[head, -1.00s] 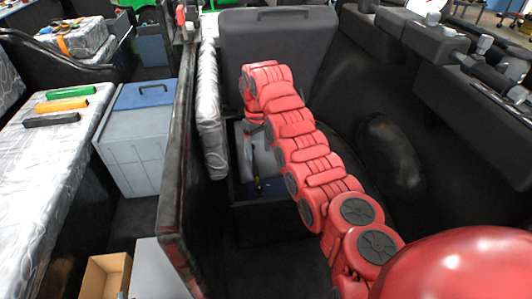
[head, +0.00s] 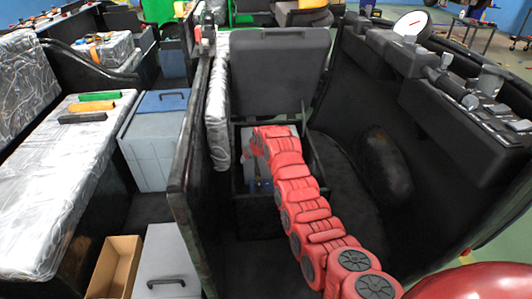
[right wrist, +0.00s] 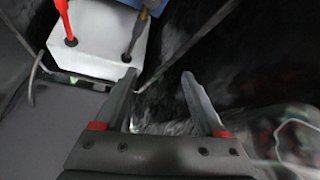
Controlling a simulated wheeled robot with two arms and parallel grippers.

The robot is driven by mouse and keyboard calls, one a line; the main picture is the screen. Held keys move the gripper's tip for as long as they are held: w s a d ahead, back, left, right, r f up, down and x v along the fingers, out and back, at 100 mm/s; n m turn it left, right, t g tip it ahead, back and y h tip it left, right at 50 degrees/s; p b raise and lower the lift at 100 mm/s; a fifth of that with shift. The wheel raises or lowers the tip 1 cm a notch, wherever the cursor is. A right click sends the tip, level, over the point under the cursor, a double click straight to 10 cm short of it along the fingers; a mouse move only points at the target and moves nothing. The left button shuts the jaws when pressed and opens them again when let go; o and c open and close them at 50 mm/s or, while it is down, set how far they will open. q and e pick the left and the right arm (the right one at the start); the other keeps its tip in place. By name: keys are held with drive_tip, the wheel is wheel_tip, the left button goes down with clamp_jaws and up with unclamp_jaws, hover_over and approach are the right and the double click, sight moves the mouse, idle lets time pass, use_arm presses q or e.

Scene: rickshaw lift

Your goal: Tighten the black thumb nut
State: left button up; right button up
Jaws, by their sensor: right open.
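In the right wrist view a white battery-like box (right wrist: 95,40) stands at the upper left. A red lead rises from one dark round fitting on it. A grey-dark lead (right wrist: 136,32) rises from a second dark fitting (right wrist: 127,58), which may be the black thumb nut; it is too small to be sure. My right gripper (right wrist: 158,80) is open and empty. Its left fingertip is near the box's front right corner in the picture, and its right fingertip is over a dark gap. In the head view my red right arm reaches into an open compartment and hides its gripper.
A raised dark lid (head: 280,70) stands behind the compartment. A dark partition (head: 192,150) is on its left, and a black console (head: 455,105) is on the right. A thin cable (right wrist: 37,62) runs beside the white box.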

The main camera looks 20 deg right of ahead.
drive_tip(key=s+a+r+m+t+h+p, duration=0.2)
drive_tip(key=s+r+t+p, duration=0.5)
drive_tip(key=s+r+t, duration=0.7)
drive_tip(key=shift+s+r+m+t+h+p, duration=0.4)
drive_tip(key=shift+r+t+h, duration=0.35)
drive_tip(key=shift+t, duration=0.75)
